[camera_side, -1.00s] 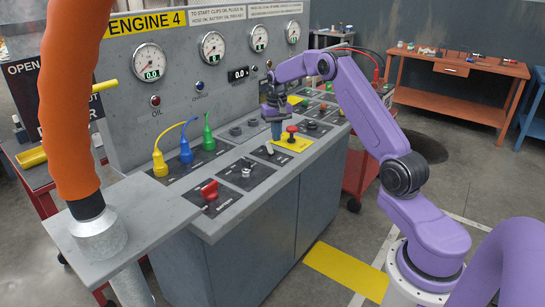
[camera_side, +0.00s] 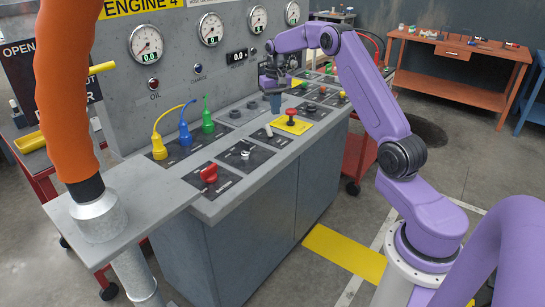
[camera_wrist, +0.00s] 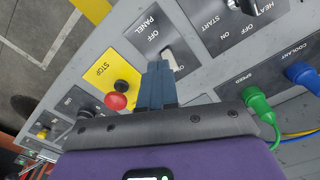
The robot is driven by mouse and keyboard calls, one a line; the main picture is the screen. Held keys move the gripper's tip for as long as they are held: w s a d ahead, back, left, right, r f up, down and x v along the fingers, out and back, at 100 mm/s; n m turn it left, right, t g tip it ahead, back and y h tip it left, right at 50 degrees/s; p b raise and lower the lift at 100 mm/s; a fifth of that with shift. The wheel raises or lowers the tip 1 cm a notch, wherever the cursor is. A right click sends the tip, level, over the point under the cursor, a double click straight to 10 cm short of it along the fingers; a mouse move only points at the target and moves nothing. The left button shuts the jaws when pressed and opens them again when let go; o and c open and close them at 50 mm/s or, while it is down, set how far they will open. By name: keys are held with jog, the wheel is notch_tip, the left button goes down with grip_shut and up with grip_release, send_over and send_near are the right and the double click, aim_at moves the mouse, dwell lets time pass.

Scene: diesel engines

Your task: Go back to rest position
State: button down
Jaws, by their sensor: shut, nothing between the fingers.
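My gripper (camera_side: 275,102) is shut and empty, pointing down above the console top (camera_side: 228,185), near the red stop button (camera_side: 291,115) on its yellow plate. In the wrist view the blue fingers of my gripper (camera_wrist: 158,72) are together. The red stop button (camera_wrist: 116,101) lies to their left and the white panel switch (camera_wrist: 171,58) just behind them. Whether the fingertips touch the console cannot be told, but they look raised above it.
Yellow, blue and green plugs (camera_side: 184,132) stand on the console left of my gripper. A red battery knob (camera_side: 208,174) is at the front. The gauge panel (camera_side: 175,75) rises behind. An orange hose (camera_side: 66,95) stands at left. An orange workbench (camera_side: 460,70) is at back right.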

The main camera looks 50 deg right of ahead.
jog(key=s+a+r+n, duration=0.2)
jog(key=s+a+n, duration=0.15)
jog(key=a, duration=0.55)
jog(key=s+a+r+n, duration=0.2)
jog(key=s+a, duration=0.3)
jog(key=a, duration=0.4)
jog(key=s+a+r+n, duration=0.2)
jog(key=s+a+n, duration=0.15)
jog(key=a, duration=0.55)
jog(key=s+a+n, duration=0.2)
jog(key=s+a, duration=0.1)
jog(key=s, duration=0.4)
jog(key=s+a+n, duration=0.2)
jog(key=s+a, duration=0.1)
jog(key=s, duration=0.4)
jog(key=s+d+f+n, duration=0.2)
jog(key=s+n, duration=0.3)
jog(key=s, duration=0.9)
jog(key=shift+d+f, duration=0.2)
jog(key=shift+f, duration=0.2)
